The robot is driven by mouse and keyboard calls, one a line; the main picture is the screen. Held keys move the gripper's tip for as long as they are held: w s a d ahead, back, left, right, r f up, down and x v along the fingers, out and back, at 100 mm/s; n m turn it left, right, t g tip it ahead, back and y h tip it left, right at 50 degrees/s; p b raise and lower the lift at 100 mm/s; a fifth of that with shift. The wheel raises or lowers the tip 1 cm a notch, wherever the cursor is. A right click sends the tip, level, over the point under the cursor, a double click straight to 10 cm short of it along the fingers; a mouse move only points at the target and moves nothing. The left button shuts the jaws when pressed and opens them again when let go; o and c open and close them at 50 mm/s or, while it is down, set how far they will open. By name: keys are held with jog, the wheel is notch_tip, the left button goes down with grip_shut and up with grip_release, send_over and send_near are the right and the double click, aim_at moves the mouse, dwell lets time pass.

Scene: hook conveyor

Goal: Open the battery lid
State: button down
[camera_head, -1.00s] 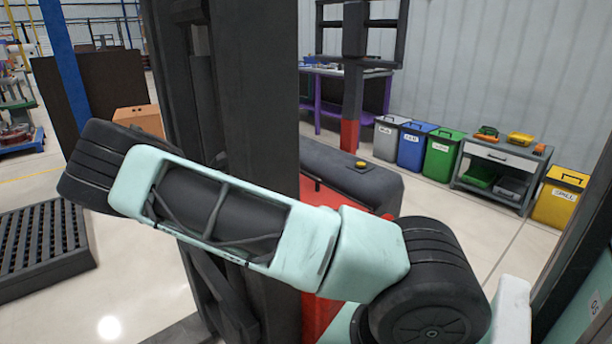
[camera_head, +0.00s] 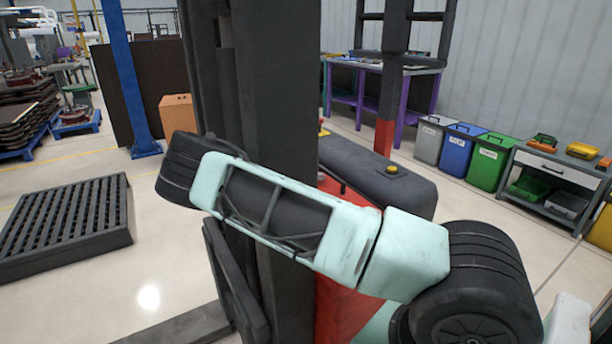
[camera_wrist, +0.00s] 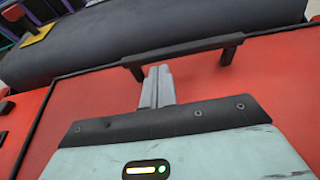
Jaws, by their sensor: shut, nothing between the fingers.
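In the wrist view a red panel (camera_wrist: 265,92) with a black bar handle (camera_wrist: 200,48) fills the middle; it looks like the battery lid. My gripper (camera_wrist: 157,70) is shut and empty. Its grey fingers point at the handle, with their tips just below the bar, left of its middle. I cannot tell whether they touch it or reach under it. The lid looks closed. In the head view the red truck body (camera_head: 345,315) is partly hidden behind my arm, and the gripper is out of sight there.
A long black cover (camera_head: 385,180) with a yellow knob lies beyond the red panel. A dark mast (camera_head: 268,100) stands close behind my arm. A slatted dark platform (camera_head: 65,230) lies on the left floor. Labelled bins (camera_head: 455,150) and a workbench (camera_head: 385,75) stand at the back right.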

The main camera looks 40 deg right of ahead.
jog(key=shift+x, duration=0.85)
jog(key=shift+r, duration=0.15)
